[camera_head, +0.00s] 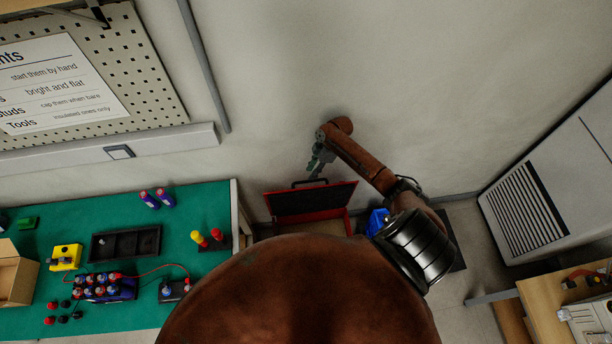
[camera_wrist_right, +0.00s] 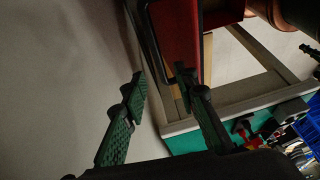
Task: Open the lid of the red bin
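The red bin (camera_head: 345,222) stands on the floor by the wall, right of the green bench. Its lid (camera_head: 312,201) is raised, with a dark face, a red rim and a black handle (camera_head: 309,182) on its upper edge. A pale interior shows below it. My right gripper (camera_head: 316,172) is just above the handle; contact cannot be told. In the right wrist view, the gripper (camera_wrist_right: 161,78) has its green fingers apart, with the red lid (camera_wrist_right: 180,38) and its dark edge beyond and between the tips. My left gripper is not in view.
The green bench (camera_head: 210,195) at left holds a black tray (camera_head: 126,244), bottles, a yellow device (camera_head: 66,257) and a wired block. A blue bin (camera_head: 376,221) is right of the red bin. The wall is close behind. A white cabinet (camera_head: 555,190) stands at right.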

